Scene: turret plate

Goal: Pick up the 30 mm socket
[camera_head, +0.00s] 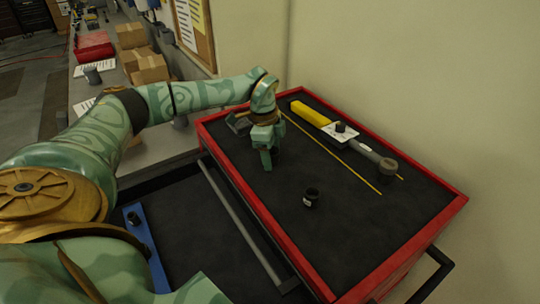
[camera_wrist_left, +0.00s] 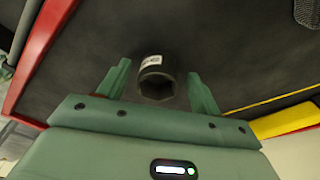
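A short black socket (camera_head: 311,198) with a white label stands on the dark mat of the red-edged cart top. Its size marking is too small to read. My left gripper (camera_head: 268,158) points down over the mat, to the left of the socket and apart from it. In the left wrist view a labelled black socket (camera_wrist_left: 157,78), seemingly the same one, shows its open end between the two green fingers (camera_wrist_left: 160,88). The fingers are spread, with clear gaps on both sides. My right gripper is in neither view.
A dark grey object (camera_head: 238,122) sits behind my gripper. The cart's red rim (camera_head: 255,205) borders the mat. The front mat is clear.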

